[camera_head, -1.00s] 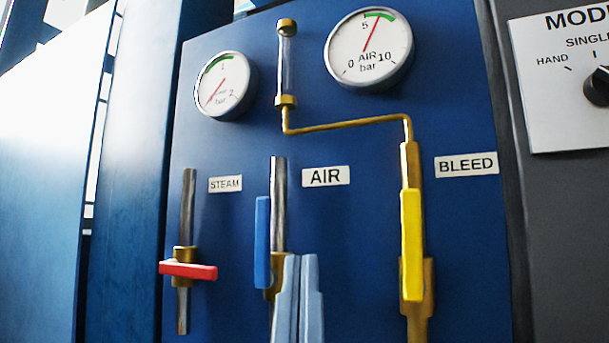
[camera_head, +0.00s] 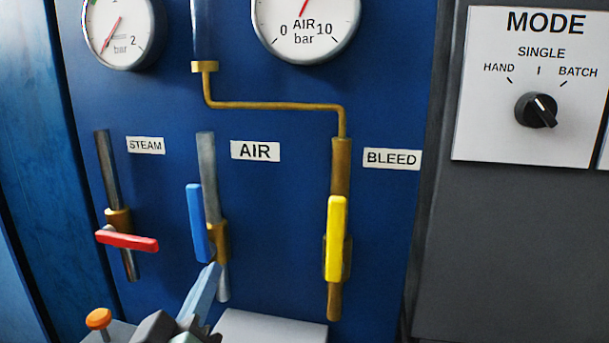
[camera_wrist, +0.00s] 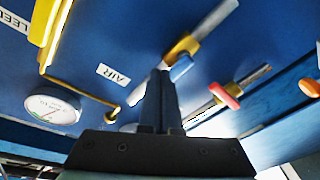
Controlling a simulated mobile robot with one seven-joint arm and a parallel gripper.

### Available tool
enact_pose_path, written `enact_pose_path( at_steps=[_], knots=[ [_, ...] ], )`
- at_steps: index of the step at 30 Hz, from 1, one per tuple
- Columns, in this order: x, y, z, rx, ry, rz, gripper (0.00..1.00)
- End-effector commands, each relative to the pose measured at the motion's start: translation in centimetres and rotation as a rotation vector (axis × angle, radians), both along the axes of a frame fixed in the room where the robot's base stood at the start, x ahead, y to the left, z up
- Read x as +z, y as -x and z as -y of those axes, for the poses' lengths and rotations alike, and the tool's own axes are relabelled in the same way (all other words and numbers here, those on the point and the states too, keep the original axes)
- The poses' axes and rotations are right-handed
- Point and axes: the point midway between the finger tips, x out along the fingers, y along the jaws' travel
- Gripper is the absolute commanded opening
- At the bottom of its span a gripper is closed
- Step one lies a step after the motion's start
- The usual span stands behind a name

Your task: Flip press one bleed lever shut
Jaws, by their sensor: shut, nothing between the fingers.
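The yellow bleed lever (camera_head: 335,238) stands upright, in line with its brass pipe, below and left of the BLEED label (camera_head: 392,159). In the wrist view part of the yellow lever (camera_wrist: 47,28) shows at the top left. My gripper (camera_head: 211,272) is shut and empty. Its blue-grey fingers point up at the panel, below the blue air lever and left of the yellow lever, clearly apart from the yellow one. The wrist view shows the shut fingers (camera_wrist: 158,76) close to the air valve; whether they touch it I cannot tell.
The blue air lever (camera_head: 198,222) stands upright. The red steam lever (camera_head: 127,240) lies crosswise. A mode panel (camera_head: 535,85) with a black knob is at the right. An orange knob (camera_head: 98,318) and a grey ledge (camera_head: 270,328) are at the bottom. Panel space between the air and yellow levers is clear.

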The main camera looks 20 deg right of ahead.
Motion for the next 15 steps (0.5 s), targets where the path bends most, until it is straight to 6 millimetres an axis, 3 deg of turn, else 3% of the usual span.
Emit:
enact_pose_path(
  at_steps=[1, 15],
  knots=[
    [1.1, -0.1, 0.0, -0.020, 0.029, -0.039, 0.00],
    [2.4, 1.8, 1.4, -0.232, 0.338, -0.351, 0.00]
  ],
)
